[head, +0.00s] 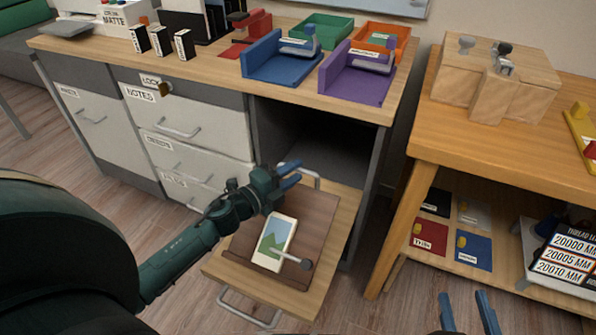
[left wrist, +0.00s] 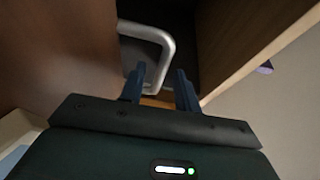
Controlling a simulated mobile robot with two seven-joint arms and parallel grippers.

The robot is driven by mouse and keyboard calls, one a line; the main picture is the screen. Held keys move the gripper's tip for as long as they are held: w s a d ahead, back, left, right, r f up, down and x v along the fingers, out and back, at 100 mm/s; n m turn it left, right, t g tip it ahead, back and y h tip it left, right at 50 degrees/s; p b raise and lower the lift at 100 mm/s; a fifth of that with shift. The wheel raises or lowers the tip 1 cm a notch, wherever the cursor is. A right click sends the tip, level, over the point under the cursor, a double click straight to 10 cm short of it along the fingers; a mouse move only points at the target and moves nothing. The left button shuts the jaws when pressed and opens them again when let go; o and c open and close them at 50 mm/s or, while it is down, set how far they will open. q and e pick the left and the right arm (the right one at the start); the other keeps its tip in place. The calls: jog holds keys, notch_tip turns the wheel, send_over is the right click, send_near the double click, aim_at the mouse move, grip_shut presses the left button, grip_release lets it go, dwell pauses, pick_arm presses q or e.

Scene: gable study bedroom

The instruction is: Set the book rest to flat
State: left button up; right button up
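The book rest (head: 318,222) is a dark brown board on a light wooden pull-out shelf (head: 338,250) in the head view. My left gripper (head: 297,171) is at the board's far edge, beside a metal bar (head: 312,177). In the left wrist view my left fingers (left wrist: 160,71) are apart, and the bent metal bar (left wrist: 165,42) lies between or just beyond them; contact is unclear. My right gripper (head: 463,296) is open and empty at the bottom edge.
A desk (head: 330,101) with blue (head: 270,65) and purple (head: 355,84) book-end-like holders stands behind the shelf. White drawers (head: 185,123) are at left. A side table (head: 480,130) with a wooden block stands at right. Floor shows between.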

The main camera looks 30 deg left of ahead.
pick_arm(q)
jog(key=shift+x, duration=1.05)
grip_shut()
